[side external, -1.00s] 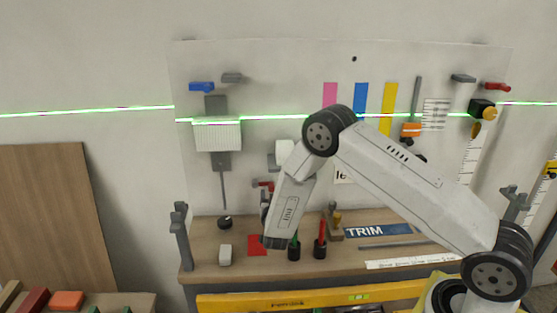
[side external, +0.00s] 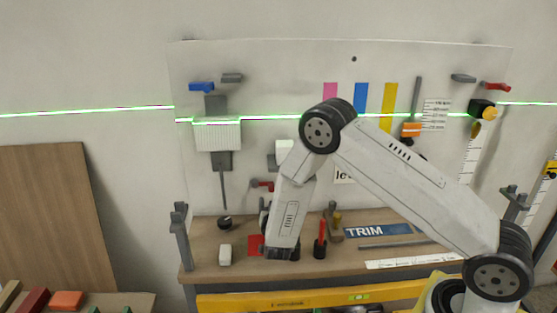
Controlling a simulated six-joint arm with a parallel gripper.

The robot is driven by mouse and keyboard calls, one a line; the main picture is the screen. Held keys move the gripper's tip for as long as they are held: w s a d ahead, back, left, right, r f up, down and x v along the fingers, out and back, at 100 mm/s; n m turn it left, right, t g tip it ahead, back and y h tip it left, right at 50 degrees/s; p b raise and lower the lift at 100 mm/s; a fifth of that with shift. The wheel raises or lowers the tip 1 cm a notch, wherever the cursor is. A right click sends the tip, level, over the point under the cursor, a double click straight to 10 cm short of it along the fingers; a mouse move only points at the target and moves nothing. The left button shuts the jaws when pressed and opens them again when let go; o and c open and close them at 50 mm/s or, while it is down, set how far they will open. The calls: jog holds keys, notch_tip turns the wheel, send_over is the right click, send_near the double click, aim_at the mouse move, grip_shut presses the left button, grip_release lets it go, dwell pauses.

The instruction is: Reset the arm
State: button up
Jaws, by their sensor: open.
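My gripper (side external: 280,251) hangs at the end of my bent arm, pointing down over the wooden bench top. Its jaws are small and dark here, and I see nothing held in them. It is in front of the red square (side external: 255,244) and partly covers it. A dark cup holding a red marker (side external: 321,238) stands just to its right. A second dark cup is mostly hidden behind my gripper.
A white block (side external: 225,255) and a round black piece (side external: 224,222) lie to the left. A blue TRIM strip (side external: 378,230) and a white ruler (side external: 409,262) lie to the right. The wall panel (side external: 290,65) stands behind.

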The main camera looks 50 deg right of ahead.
jog(key=s+a+r+n+g+y, duration=0.3)
jog(key=s+a+r+n+y, duration=0.25)
jog(key=a+y, duration=0.35)
jog(key=s+r+n+g+y, duration=0.2)
jog(key=s+n+g, duration=0.3)
jog(key=s, duration=1.3)
jog(key=shift+d+g+y, duration=0.35)
jog(key=shift+g+y, duration=0.15)
jog(key=shift+g, duration=0.6)
